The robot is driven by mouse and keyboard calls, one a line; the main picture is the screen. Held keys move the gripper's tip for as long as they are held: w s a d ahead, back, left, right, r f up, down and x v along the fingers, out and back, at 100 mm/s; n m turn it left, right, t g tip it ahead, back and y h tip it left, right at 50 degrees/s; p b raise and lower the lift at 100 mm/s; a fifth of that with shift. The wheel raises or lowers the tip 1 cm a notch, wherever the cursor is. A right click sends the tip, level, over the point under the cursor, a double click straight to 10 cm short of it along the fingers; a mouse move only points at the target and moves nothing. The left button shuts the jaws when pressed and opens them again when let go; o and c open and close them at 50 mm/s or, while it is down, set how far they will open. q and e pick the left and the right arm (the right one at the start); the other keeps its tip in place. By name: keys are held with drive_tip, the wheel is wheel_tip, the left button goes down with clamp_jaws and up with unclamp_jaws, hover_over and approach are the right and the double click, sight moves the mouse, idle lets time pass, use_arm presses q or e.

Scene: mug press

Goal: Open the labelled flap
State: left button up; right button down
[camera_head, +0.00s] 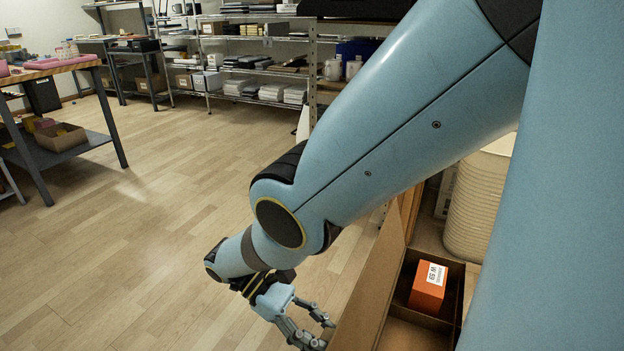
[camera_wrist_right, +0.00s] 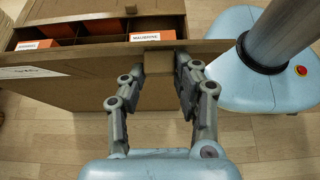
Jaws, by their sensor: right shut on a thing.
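The brown flap (camera_wrist_right: 75,65) spans the front of a brown compartment box in the right wrist view, with a white label (camera_wrist_right: 30,72) at its left. A small brown block-like handle (camera_wrist_right: 158,62) sticks out from the flap. My right gripper (camera_wrist_right: 159,70) is shut on this handle, one finger on each side. In the head view the flap (camera_head: 365,285) looks tilted outward, and my right gripper (camera_head: 318,332) is at its left side, with the handle hidden. Orange boxes (camera_head: 428,285) with white labels lie in the compartments behind it. My left gripper is not in view.
A ribbed cream container (camera_head: 478,205) stands behind the box. Shelving (camera_head: 255,60) is at the back and a work table (camera_head: 50,70) at the far left. The wooden floor (camera_head: 180,220) left of my arm is clear.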

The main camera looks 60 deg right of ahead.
drive_tip(key=shift+s+a+f, duration=0.15)
drive_tip(key=shift+s+f, duration=0.05)
drive_tip(key=shift+s, duration=0.1)
drive_tip(key=c, duration=1.2)
unclamp_jaws()
drive_tip(key=shift+c, duration=0.2)
drive_tip(key=shift+o, duration=1.4)
drive_tip(key=shift+r, duration=0.1)
drive_tip(key=shift+w, duration=0.15)
drive_tip(key=shift+r, duration=0.1)
